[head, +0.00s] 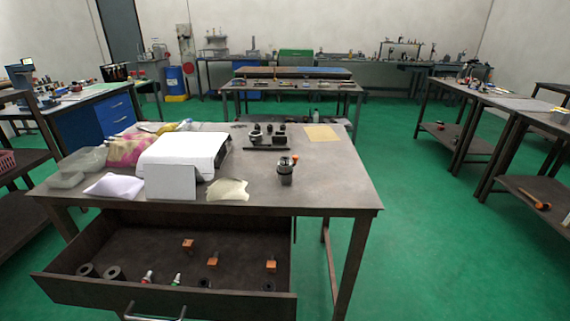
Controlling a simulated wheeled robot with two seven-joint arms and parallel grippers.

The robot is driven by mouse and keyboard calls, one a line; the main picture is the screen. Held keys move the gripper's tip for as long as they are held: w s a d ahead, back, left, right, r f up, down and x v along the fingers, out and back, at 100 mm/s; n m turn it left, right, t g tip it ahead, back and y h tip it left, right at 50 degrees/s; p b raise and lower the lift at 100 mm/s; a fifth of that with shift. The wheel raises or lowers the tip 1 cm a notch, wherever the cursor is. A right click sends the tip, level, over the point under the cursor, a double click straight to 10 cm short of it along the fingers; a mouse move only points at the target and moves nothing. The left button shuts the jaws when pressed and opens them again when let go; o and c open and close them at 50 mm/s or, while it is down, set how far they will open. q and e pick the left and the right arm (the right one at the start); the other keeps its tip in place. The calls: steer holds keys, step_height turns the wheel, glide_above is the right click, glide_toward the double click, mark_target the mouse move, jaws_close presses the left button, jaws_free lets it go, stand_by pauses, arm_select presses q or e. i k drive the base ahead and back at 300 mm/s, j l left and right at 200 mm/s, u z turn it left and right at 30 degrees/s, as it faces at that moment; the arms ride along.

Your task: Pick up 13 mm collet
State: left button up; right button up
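Neither of my grippers shows in the head view. I cannot tell which part is the 13 mm collet; no size marks are readable. Several small dark round parts (256,138) stand near the back middle of the table (325,180), behind a dark bar (265,149). A dark grey cylindrical device (286,176) with an orange piece on top stands near the table's front right. The open drawer (150,245) below holds orange blocks (271,265), two dark hollow cylinders (112,272), small red-and-white pieces (147,277) and small dark round pieces (268,286).
A white box-like machine (183,158), a clear tray (78,167), a pink-yellow bag (126,149) and papers (228,190) crowd the table's left half. The drawer juts out in front. Green floor (440,260) is free to the right.

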mark_target(284, 159)
steer(key=i+l+u, duration=0.3)
steer(key=l, duration=0.15)
steer(key=l+u, duration=0.3)
steer(key=i+l+u, duration=0.1)
steer(key=l+u, duration=0.2)
steer(key=l, duration=0.3)
